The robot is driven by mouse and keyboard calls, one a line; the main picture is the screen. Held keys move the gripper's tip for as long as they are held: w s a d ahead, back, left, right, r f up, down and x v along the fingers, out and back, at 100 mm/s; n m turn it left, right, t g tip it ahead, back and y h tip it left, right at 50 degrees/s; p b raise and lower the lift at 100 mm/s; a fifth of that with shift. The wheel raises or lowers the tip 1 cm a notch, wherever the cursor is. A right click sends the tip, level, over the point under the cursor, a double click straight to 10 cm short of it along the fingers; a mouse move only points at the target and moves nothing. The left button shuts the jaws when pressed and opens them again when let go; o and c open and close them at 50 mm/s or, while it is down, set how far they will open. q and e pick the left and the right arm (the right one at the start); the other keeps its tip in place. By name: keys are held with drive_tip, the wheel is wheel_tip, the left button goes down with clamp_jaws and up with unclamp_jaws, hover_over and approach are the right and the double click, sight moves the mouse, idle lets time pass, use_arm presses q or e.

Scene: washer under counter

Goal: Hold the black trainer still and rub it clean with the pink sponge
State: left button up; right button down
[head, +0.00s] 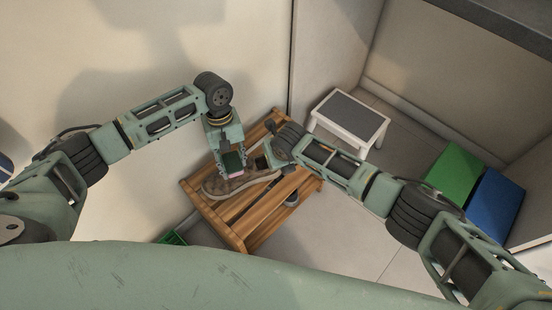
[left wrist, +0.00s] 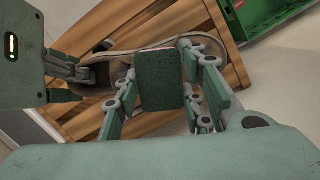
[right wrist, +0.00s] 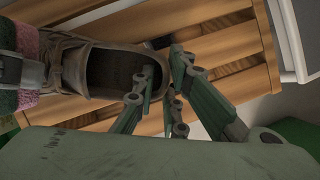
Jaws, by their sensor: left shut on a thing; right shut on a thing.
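A trainer (head: 225,188), which looks brown-grey rather than black, lies on a slatted wooden bench (head: 242,228). My left gripper (head: 232,165) is shut on the sponge (head: 237,172), which has a dark green face and a pink edge. The sponge is at the trainer's upper side; the exact contact is hard to tell. In the left wrist view the sponge (left wrist: 162,82) sits between the fingers. My right gripper (right wrist: 168,88) is shut on the heel end of the trainer (right wrist: 70,62), with one finger inside the opening. The sponge's pink and green edge (right wrist: 28,45) shows at the left there.
A green crate (head: 174,238) stands beside the bench at lower left. A white stool with a grey top (head: 350,118) and green (head: 455,172) and blue (head: 494,200) boxes stand right.

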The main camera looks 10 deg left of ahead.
use_arm(q)
drive_tip(key=shift+f, duration=0.75)
use_arm(e)
drive_tip(key=shift+a, duration=0.1)
use_arm(q)
drive_tip(key=shift+s+d, duration=0.1)
drive_tip(key=shift+s, duration=0.05)
drive_tip(key=shift+s+d+f, duration=0.1)
drive_tip(key=shift+s+d, duration=0.4)
drive_tip(key=shift+s, duration=0.25)
drive_tip(key=shift+w+a, duration=0.6)
drive_tip(key=shift+w, duration=0.3)
drive_tip(key=shift+w+a, duration=0.55)
drive_tip(key=shift+w, duration=0.3)
